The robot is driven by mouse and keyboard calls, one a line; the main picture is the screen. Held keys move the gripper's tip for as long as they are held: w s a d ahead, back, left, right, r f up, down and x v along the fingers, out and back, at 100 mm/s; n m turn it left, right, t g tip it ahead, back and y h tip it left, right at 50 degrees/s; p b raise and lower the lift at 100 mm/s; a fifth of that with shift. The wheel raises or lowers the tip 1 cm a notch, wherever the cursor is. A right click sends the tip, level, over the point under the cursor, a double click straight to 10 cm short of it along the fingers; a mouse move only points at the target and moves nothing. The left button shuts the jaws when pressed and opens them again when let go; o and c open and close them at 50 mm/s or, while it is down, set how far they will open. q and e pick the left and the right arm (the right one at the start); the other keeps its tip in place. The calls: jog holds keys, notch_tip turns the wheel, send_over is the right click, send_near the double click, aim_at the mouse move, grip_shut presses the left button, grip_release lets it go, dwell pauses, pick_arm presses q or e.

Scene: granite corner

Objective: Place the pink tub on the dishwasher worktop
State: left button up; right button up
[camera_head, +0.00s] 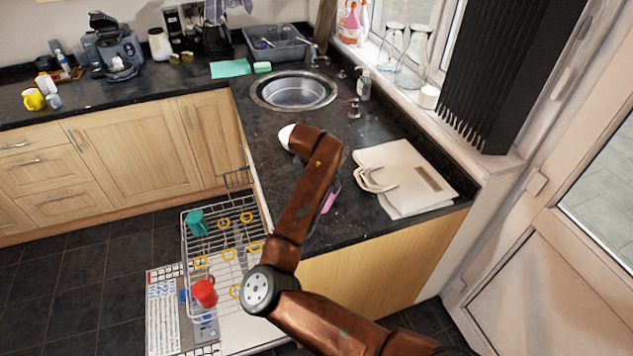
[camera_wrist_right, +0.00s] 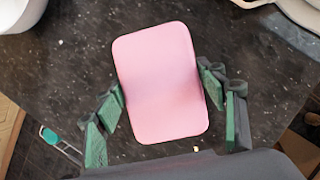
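The pink tub (camera_wrist_right: 160,82) fills the middle of the right wrist view as a pink rounded rectangle. My right gripper (camera_wrist_right: 163,95) has its green-padded fingers against both long sides of it. The tub looks large against the worktop behind it, so it appears held above the surface; its height is hard to judge. In the head view only a sliver of the tub (camera_head: 330,199) shows beside my arm, which hides the gripper. The dark speckled worktop (camera_head: 345,230) lies beneath, above the pulled-out dishwasher racks (camera_head: 225,215). My left gripper is in neither view.
A cream bag-like item (camera_head: 405,180) lies on the worktop to the right. A white rounded object (camera_head: 287,135) stands behind my arm, near the sink (camera_head: 293,91). The racks hold a teal cup (camera_head: 196,223) and a red cup (camera_head: 205,292). Some worktop between sink and bag is bare.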

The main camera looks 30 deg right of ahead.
jog(key=o, duration=0.5)
jog(key=shift+c, duration=0.2)
jog(key=shift+a+r, duration=0.15)
jog(key=shift+r, duration=0.3)
jog(key=p+v, duration=0.1)
jog(key=v, duration=1)
jog(key=shift+r+p, duration=0.2)
jog(key=shift+p, duration=0.15)
